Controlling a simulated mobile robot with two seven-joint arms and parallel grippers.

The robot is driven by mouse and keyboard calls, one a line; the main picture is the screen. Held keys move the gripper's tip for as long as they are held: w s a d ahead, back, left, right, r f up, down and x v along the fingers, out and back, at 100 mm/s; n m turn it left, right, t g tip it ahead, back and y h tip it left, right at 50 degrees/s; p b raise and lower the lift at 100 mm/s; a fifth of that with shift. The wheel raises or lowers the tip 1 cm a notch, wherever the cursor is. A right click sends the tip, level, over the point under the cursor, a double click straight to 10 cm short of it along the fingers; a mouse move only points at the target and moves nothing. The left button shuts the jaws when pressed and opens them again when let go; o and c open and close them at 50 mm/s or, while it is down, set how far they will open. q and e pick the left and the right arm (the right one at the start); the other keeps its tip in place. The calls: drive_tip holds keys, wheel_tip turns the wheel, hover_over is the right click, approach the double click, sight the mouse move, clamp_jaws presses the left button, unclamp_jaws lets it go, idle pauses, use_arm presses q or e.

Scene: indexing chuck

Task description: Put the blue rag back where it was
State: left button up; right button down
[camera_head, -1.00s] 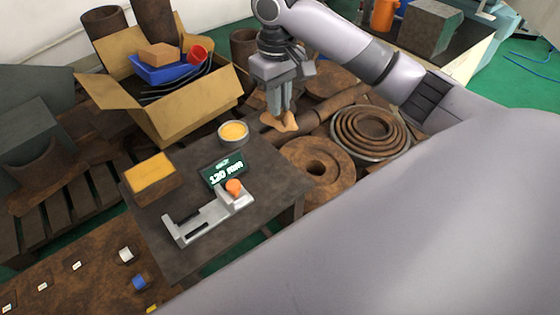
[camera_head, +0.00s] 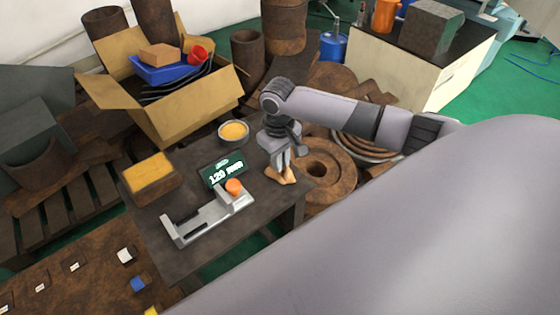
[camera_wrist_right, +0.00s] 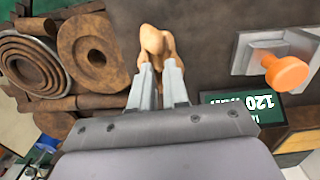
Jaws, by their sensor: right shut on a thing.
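My right gripper (camera_head: 283,172) is shut on a crumpled tan-orange rag (camera_head: 283,178), just over or on the right edge of the small dark table (camera_head: 190,262); I cannot tell whether the rag touches the top. In the right wrist view the rag (camera_wrist_right: 154,45) bulges out past the fingertips of the gripper (camera_wrist_right: 158,70). I see no blue rag in either view. My left gripper is not in view.
The table carries a grey fixture (camera_head: 205,220) with an orange knob (camera_head: 234,187), a display (camera_head: 222,172), a bowl (camera_head: 233,132) and a yellow-topped block (camera_head: 150,174). A cardboard box (camera_head: 190,115) stands behind. Rusty rings (camera_head: 322,172) lie to the right.

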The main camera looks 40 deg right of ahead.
drive_tip(key=shift+f, duration=0.35)
drive_tip(key=shift+f, duration=0.1)
drive_tip(key=c, duration=1.1)
unclamp_jaws()
wheel_tip(320, 180, up, 12)
drive_tip(key=shift+w+a+r+p, duration=0.1)
drive_tip(key=shift+r+p, duration=0.05)
drive_tip(key=shift+p, duration=0.3)
